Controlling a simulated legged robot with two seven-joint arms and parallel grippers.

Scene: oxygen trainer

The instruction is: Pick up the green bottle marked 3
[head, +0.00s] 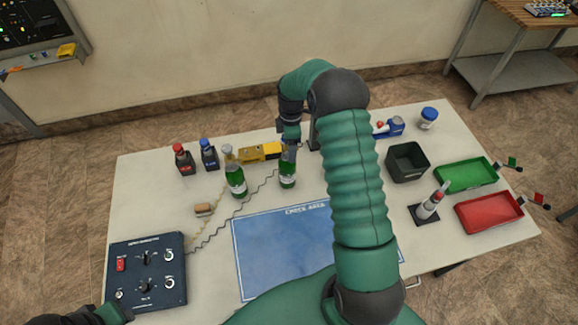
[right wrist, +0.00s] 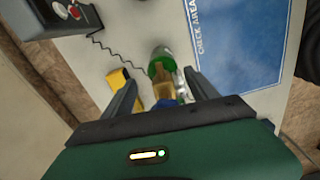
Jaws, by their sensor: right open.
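Two green bottles with pale labels stand upright side by side near the middle of the table, the left one (head: 236,182) and the right one (head: 287,172). Their numbers are too small to read. My right gripper (head: 290,146) is at the top of the right bottle, partly hiding its neck. In the right wrist view, a green bottle (right wrist: 160,64) shows ahead, between the two spread, open fingers (right wrist: 160,92); contact cannot be told. My left gripper (head: 116,312) is only partly in view at the bottom left corner.
A yellow block (head: 260,152) lies behind the bottles, with a red-capped bottle (head: 184,160) and a blue-capped bottle (head: 209,155) to the left. A control box (head: 147,272) is front left. A blue mat (head: 275,250) is bare. A black bin (head: 407,162) stands right.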

